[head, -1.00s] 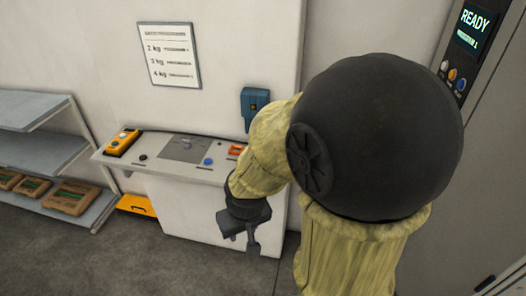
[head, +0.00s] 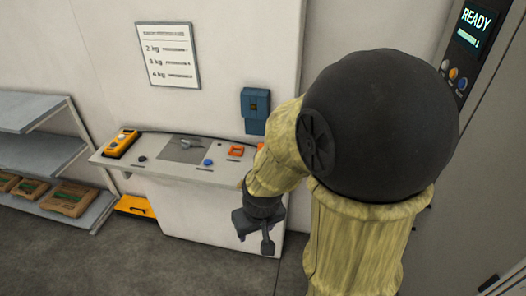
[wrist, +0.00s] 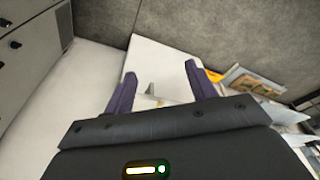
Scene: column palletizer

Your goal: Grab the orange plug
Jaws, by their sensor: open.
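A small orange piece (head: 236,151), which looks like the orange plug, lies on the right part of the light counter top (head: 222,176). My gripper (head: 254,239) hangs in front of the counter, lower than its top and to the right of the orange piece in the head view. It is apart from the piece. In the wrist view my gripper (wrist: 160,75) shows two dark purple fingers spread apart with nothing held between them. The orange plug cannot be made out in the wrist view.
A blue box (head: 255,111) is on the wall behind the counter. The counter also holds a yellow device (head: 121,143), a grey metal part (head: 190,143) and a blue knob (head: 208,162). Shelves (head: 40,155) with brown packages stand left. A cabinet with a READY screen (head: 474,30) is right.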

